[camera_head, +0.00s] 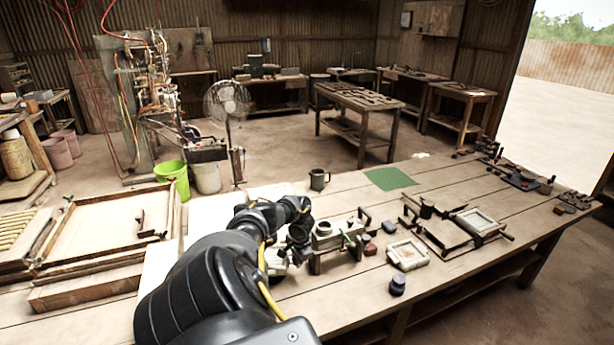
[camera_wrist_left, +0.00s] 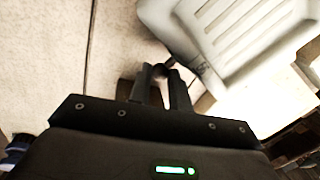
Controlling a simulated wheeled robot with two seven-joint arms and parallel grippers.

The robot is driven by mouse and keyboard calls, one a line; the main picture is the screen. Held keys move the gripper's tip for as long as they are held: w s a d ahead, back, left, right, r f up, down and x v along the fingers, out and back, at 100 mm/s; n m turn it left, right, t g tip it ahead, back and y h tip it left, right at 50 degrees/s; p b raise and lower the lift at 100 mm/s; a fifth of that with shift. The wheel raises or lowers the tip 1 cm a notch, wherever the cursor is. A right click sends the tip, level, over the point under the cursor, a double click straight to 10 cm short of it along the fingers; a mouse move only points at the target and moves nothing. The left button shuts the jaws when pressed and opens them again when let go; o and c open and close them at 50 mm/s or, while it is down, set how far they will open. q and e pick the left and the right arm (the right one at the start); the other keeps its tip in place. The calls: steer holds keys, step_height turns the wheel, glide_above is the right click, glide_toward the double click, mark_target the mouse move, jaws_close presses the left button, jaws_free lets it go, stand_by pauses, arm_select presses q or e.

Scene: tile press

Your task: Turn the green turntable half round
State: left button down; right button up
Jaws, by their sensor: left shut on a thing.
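My left gripper (camera_wrist_left: 161,76) is closed on a small dark knob (camera_wrist_left: 166,66) in the left wrist view. The knob sits beside a pale grey ribbed block (camera_wrist_left: 245,35), whose link to the knob I cannot make out. In the head view my left arm reaches over the table beside a grey metal press (camera_head: 326,238), and its wrist hides most of the gripper and what it holds. A pale rounded part (camera_head: 275,263) shows next to the wrist. No green turntable can be made out for sure. My right gripper is not in view.
A flat green sheet (camera_head: 390,179) and a dark mug (camera_head: 319,180) are at the table's back.

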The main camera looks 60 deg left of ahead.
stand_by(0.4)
arm_select(q)
steer(key=c, duration=1.3)
jaws_free()
steer(key=shift+a, duration=0.1)
step_height(320, 180, up, 11)
steer(key=d+p, duration=0.1)
steer(key=d, duration=0.1)
steer(key=shift+w+f, duration=0.15)
steer(key=shift+f, duration=0.05)
